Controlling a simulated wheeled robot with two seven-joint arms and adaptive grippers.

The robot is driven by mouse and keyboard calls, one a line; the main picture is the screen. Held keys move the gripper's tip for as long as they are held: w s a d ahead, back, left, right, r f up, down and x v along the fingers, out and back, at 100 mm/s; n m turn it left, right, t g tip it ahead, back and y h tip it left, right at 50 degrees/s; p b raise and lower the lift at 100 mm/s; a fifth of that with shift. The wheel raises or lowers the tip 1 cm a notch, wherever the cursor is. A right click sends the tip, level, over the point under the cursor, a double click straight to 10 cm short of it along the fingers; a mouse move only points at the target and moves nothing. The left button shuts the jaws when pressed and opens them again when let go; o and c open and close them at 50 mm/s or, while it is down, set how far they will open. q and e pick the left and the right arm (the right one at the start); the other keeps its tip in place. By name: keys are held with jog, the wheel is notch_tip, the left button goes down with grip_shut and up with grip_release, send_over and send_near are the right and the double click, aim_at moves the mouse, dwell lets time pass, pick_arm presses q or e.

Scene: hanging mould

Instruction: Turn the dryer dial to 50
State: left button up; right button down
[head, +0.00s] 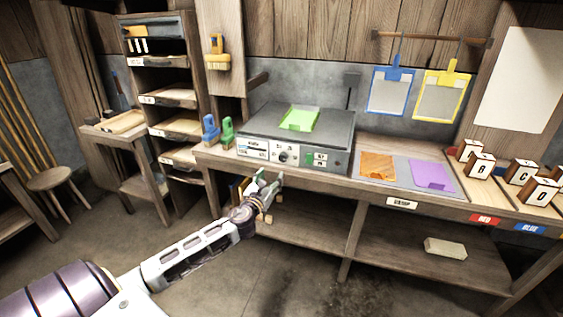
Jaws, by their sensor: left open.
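The dryer (325,126) is a flat grey box on the wooden bench, with a light control panel along its front. Its dial (284,157) is a small dark round knob on that panel; its setting is too small to read. A green sheet (299,118) lies on top of the dryer. My left gripper (268,184) is open in front of the bench edge, below and a little left of the dial, apart from it. My right gripper is not in view.
Blue (210,129) and green (227,132) handled tools stand left of the dryer. Orange (378,166) and purple (432,175) sheets lie to its right. Blue (390,91) and yellow (442,96) framed moulds hang above. Lettered blocks (479,165) stand at far right.

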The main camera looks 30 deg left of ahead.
pick_arm(q)
jog(key=w, duration=0.2)
send_near(282, 159)
jog(key=shift+w, duration=1.8)
jog(key=shift+a+b+x, duration=0.2)
jog(key=shift+b+x, duration=0.15)
jog(key=shift+x, duration=0.45)
jog(key=shift+a+b+x, duration=0.2)
jog(key=shift+b+x, duration=0.1)
jog(key=shift+x, duration=1.25)
jog(key=shift+w+r, duration=0.1)
jog(key=shift+w, duration=0.05)
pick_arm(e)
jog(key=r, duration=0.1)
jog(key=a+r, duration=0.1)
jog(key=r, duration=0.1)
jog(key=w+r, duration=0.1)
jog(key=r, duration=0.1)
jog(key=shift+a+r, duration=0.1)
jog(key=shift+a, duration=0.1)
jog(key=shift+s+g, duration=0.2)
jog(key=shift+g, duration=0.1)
